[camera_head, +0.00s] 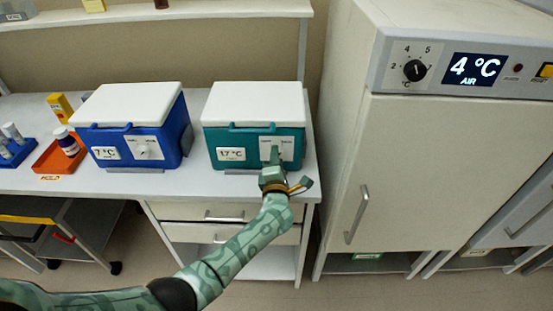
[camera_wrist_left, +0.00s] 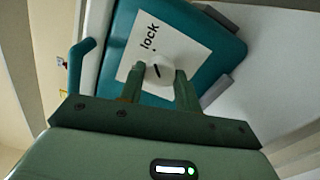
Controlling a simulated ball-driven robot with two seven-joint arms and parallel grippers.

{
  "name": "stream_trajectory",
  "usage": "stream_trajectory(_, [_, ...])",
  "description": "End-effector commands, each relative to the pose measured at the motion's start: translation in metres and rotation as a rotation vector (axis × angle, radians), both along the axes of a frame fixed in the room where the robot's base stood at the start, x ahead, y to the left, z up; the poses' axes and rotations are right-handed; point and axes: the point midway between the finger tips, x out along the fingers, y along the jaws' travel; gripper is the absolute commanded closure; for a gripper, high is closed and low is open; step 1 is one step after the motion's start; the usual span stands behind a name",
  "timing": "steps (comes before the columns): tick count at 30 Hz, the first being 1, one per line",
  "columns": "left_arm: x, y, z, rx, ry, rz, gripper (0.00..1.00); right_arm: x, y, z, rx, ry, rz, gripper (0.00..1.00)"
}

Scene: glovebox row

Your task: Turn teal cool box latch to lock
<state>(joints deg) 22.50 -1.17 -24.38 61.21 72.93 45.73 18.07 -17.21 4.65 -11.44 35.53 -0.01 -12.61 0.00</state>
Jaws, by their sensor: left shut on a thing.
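The teal cool box (camera_head: 222,140) with a white lid stands on the white bench in the head view, and its teal front (camera_wrist_left: 178,18) fills much of the left wrist view. Its latch (camera_wrist_left: 158,71) is a round white knob with a dark line, on a white plate (camera_wrist_left: 140,40) that reads "lock". My left gripper (camera_head: 274,155) reaches the box front from below. In the left wrist view its two green fingers (camera_wrist_left: 158,84) are shut on the latch, one on each side. The fingers hide part of the plate. My right gripper is not in view.
A blue cool box (camera_head: 172,150) with a white lid stands to the left, beside an orange tray (camera_head: 50,160) with a bottle. A tall white cabinet (camera_head: 400,180) reading 4 °C stands close on the right. Drawers (camera_head: 190,211) are under the bench.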

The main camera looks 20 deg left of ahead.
Motion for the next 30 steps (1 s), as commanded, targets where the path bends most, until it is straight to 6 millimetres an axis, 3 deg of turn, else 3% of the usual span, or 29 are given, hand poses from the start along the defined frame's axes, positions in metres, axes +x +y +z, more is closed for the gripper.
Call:
stream_trajectory(3, [-0.001, -0.001, -0.001, 0.002, 0.003, -0.004, 0.9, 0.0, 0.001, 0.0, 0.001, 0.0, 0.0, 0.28])
stream_trajectory(4, [-0.001, -0.001, -0.002, 0.002, 0.003, -0.004, 0.61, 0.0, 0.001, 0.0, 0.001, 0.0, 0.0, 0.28])
stream_trajectory(6, [-0.001, -0.001, -0.001, 0.002, 0.003, -0.004, 0.45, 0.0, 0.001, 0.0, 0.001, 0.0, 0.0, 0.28])
stream_trajectory(17, [-0.006, -0.002, 0.0, 0.0, 0.002, -0.001, 0.45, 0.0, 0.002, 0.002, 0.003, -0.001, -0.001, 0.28])
stream_trajectory(23, [-0.043, -0.013, 0.001, -0.002, 0.004, -0.003, 0.45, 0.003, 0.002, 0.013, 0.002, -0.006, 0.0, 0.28])
stream_trajectory(30, [-0.107, -0.031, 0.0, -0.002, 0.004, -0.001, 0.45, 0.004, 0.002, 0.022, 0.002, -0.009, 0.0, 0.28])
